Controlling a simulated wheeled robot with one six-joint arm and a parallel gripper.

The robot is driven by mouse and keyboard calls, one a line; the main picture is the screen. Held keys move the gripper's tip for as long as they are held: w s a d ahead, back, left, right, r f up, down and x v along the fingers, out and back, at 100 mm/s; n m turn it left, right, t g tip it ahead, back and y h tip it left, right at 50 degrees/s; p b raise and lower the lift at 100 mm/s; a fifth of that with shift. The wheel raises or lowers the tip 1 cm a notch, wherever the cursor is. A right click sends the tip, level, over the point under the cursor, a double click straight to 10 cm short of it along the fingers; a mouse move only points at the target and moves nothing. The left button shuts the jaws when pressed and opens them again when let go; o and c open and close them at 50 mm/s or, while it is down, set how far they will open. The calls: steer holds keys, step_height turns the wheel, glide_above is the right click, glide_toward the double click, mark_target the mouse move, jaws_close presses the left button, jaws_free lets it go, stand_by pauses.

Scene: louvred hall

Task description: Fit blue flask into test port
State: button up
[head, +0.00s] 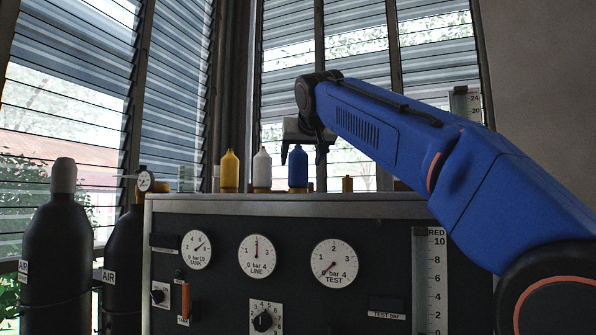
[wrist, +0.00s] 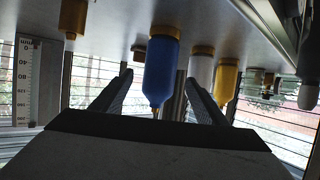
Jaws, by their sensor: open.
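The blue flask (head: 298,168) stands upright on top of the panel cabinet, with a gold band at its foot. In the wrist view, which is upside down, the blue flask (wrist: 161,72) shows between the two fingers. My gripper (head: 303,158) is above and around the flask's upper part in the head view. My gripper (wrist: 158,78) is open, with a visible gap on each side of the flask. A small brass-coloured piece (head: 347,184) is on the cabinet top to the right. I cannot tell whether it is the test port.
A white flask (head: 262,169) and a yellow flask (head: 230,171) stand close to the left of the blue one. The cabinet (head: 210,290) carries gauges and a knob on its front. Black air cylinders (head: 62,245) stand at the left. Louvred windows are behind.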

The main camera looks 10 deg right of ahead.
mark_target(300, 163)
steer(key=shift+x, duration=3.3)
steer(key=shift+f, duration=0.1)
jaws_close()
